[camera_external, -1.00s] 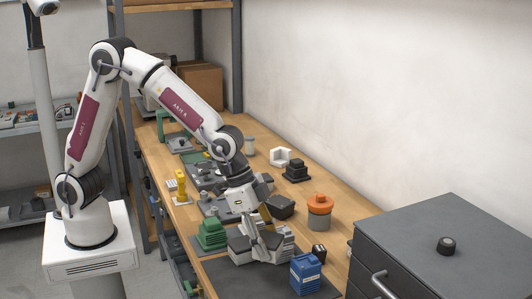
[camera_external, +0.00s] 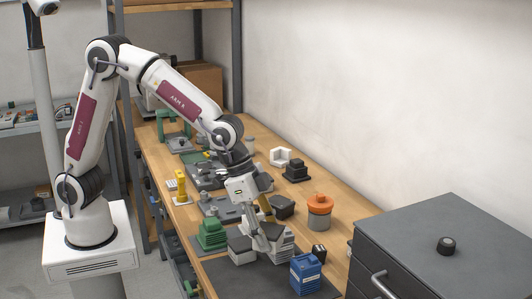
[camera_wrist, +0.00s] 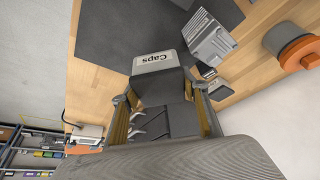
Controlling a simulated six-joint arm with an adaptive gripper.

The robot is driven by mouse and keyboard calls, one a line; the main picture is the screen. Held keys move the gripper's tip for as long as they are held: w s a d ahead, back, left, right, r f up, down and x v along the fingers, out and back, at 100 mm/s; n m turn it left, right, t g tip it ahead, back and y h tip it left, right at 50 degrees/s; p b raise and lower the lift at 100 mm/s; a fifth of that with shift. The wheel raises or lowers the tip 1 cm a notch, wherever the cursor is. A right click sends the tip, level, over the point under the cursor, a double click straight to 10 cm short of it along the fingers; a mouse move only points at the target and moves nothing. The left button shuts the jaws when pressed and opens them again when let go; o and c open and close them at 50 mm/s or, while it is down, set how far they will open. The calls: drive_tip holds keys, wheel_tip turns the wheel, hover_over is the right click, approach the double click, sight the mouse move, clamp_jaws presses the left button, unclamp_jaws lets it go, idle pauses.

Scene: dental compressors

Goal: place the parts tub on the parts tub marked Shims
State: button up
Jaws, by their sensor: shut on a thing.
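My gripper (camera_external: 264,241) is low over the near part of the bench, its fingers shut on a dark grey parts tub. In the wrist view the fingers (camera_wrist: 163,108) stand on both sides of the dark tub (camera_wrist: 160,84), which carries a pale label reading "Caps". In the external view a grey tub (camera_external: 239,248) shows beside the fingers, partly hidden by them. A grey ribbed block (camera_external: 284,244) is just to their right; it also shows in the wrist view (camera_wrist: 209,41). No label reading "Shims" can be read in either view.
A green stepped block (camera_external: 211,236) stands left of my gripper. A blue container (camera_external: 306,275) stands at the front right. An orange-topped grey pot (camera_external: 319,209) and a black bin (camera_external: 282,207) are behind. A dark mat (camera_external: 225,273) has bare room at the front.

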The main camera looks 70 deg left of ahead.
drive_tip(key=w+a+r+n, duration=0.1)
drive_tip(key=a+r, duration=0.4)
drive_tip(key=a, duration=0.1)
hover_over(247, 244)
drive_tip(key=a, duration=0.1)
drive_tip(key=shift+s+r+m, duration=0.2)
drive_tip(key=shift+s+m, duration=0.3)
drive_tip(key=shift+s, duration=0.05)
drive_tip(key=shift+f, duration=0.1)
drive_tip(key=shift+f, duration=3)
drive_tip(key=shift+f, duration=1.9)
drive_tip(key=shift+f, duration=0.1)
